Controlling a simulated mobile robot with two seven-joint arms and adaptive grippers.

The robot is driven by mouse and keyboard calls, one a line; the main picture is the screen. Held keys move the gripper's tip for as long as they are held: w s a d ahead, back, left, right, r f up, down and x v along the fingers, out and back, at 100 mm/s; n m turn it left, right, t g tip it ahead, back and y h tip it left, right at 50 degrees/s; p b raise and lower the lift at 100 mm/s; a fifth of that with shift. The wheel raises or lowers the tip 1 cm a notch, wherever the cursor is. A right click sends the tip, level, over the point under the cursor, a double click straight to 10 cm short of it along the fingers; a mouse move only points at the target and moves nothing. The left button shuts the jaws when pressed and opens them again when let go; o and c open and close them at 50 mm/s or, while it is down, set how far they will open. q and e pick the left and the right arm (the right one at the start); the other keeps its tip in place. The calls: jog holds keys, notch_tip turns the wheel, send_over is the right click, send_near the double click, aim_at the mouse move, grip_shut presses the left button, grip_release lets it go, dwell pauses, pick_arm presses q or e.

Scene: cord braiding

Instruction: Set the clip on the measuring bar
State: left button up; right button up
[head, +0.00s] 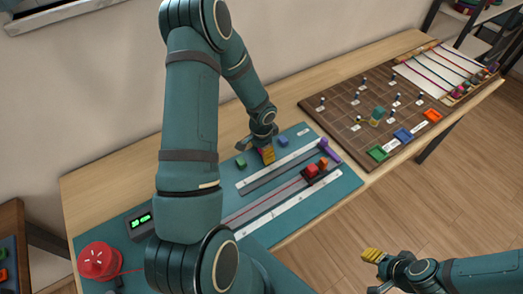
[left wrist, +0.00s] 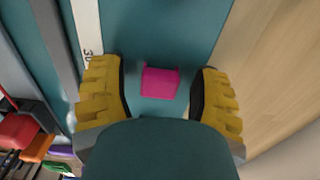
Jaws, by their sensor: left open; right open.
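The magenta clip (left wrist: 160,82) lies on the teal mat between the open fingers of my left gripper (left wrist: 160,95), with gaps on both sides. In the head view the left gripper (head: 265,154) is over the mat behind the measuring bar (head: 280,167) and hides the magenta clip. The measuring bar has a white marked face, and "30" shows on its strip in the left wrist view (left wrist: 88,40), left of the clip. A green clip (head: 240,162) and a blue-violet clip (head: 283,141) lie on the mat. My right gripper (head: 376,260) is open and empty, beyond the table's front edge.
A red block (head: 312,171) and an orange block (head: 323,162) sit on a rail in front of the bar, with a purple piece (head: 330,151) nearby. A red spool (head: 99,261) stands front left. A brown pegged board (head: 375,105) lies to the right.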

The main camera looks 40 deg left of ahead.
pick_arm(q)
jog(key=shift+r, duration=0.1)
jog(key=shift+r, duration=0.3)
notch_tip(320, 180, up, 12)
jog(key=p, duration=0.2)
jog(key=shift+f, duration=0.25)
